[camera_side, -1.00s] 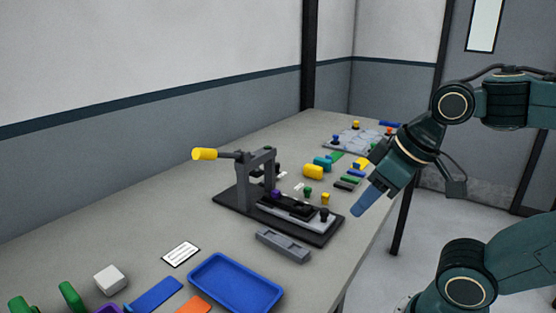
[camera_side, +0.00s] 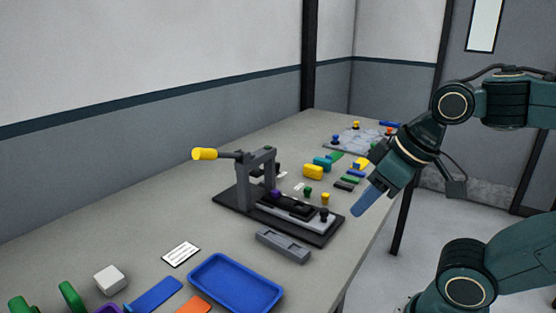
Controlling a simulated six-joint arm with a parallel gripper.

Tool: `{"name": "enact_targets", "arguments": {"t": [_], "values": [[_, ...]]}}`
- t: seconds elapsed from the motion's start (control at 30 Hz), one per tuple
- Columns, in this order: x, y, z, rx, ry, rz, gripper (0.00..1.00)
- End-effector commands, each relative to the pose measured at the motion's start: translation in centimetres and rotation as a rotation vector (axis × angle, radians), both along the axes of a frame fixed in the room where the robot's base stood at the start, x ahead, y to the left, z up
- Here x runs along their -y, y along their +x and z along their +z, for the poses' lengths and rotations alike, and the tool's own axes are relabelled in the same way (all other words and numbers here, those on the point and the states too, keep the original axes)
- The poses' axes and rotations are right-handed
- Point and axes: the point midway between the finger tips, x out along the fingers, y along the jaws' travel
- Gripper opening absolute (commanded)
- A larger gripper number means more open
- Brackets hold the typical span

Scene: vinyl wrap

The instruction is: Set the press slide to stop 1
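The press (camera_side: 243,184) stands on a dark base plate (camera_side: 228,200) in the middle of the table, with a yellow-ended lever (camera_side: 204,154) pointing left. Its slide (camera_side: 290,208) lies along a light rail (camera_side: 308,219) on the base, right of the upright frame. A black knob (camera_side: 324,214) is at the rail's right end and a purple knob (camera_side: 276,195) is near the frame. I cannot make out the stop marks. My gripper (camera_side: 366,198) hangs right of the press, above the table's right edge, apart from it. One bluish finger shows; its opening is unclear.
A grey slotted block (camera_side: 283,246) and a blue tray (camera_side: 236,284) lie in front of the press. Green (camera_side: 308,192) and yellow (camera_side: 325,198) knobs stand behind the rail. Yellow and teal (camera_side: 322,163) pieces lie farther back. A white card (camera_side: 181,254) lies left of the tray.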

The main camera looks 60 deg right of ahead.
Motion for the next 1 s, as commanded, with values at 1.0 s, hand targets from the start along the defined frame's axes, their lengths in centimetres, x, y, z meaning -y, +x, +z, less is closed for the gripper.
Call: {"name": "enact_targets", "arguments": {"t": [1.0], "values": [[3.1, 4.9, 1.3, -0.148, -0.042, -0.017, 0.45]]}}
